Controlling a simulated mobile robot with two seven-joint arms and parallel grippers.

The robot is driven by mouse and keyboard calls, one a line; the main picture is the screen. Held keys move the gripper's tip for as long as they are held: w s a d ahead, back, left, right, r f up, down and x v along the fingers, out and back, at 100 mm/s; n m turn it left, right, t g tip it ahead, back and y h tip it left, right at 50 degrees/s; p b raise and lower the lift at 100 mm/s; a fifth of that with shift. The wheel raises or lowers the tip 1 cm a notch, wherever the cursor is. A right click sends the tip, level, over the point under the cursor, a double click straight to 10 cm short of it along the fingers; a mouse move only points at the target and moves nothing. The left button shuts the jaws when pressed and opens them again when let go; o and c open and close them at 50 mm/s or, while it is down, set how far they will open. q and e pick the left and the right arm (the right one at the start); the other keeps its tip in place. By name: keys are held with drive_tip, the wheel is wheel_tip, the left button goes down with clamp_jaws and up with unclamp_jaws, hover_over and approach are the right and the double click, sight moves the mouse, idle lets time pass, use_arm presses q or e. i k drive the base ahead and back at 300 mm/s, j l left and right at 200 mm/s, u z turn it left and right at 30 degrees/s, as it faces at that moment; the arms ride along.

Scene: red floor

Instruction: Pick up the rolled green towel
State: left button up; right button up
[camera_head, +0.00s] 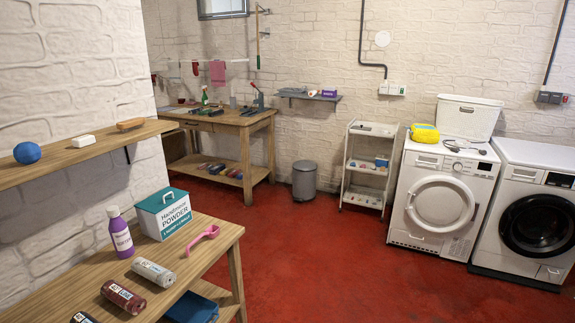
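I cannot make out a rolled green towel in this view. Neither of my grippers is in view.
A grey bin (304,181), white trolley (367,165) and washing machines (440,205) line the back. The red floor (330,260) between is clear.

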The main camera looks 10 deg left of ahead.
sight(203, 113)
drive_tip(key=i+z, duration=0.25)
drive_tip(key=i, duration=0.4)
drive_tip(key=i+j+z, duration=0.25)
drive_tip(key=i, duration=0.4)
drive_tip(key=i+l, duration=0.15)
drive_tip(key=i, duration=1.2)
drive_tip(key=i+u, duration=0.4)
drive_tip(key=i, duration=0.15)
drive_tip(key=i+l+u, duration=0.2)
drive_tip(key=i+u, duration=0.15)
drive_tip(key=i, duration=0.25)
drive_tip(key=i+j+u, duration=0.1)
drive_tip(key=i+u, duration=0.95)
drive_tip(key=i+j, duration=0.15)
drive_tip(key=i, duration=0.45)
drive_tip(key=i+j+u, duration=0.15)
drive_tip(key=i, duration=0.45)
drive_tip(key=i+j+z, duration=0.15)
drive_tip(key=i+j, duration=0.15)
drive_tip(key=i, duration=0.35)
drive_tip(key=i+j+z, duration=0.15)
drive_tip(key=i+j, duration=0.2)
drive_tip(key=i, duration=0.3)
drive_tip(key=i+j+z, duration=0.15)
drive_tip(key=i+j, duration=0.3)
drive_tip(key=i, duration=0.15)
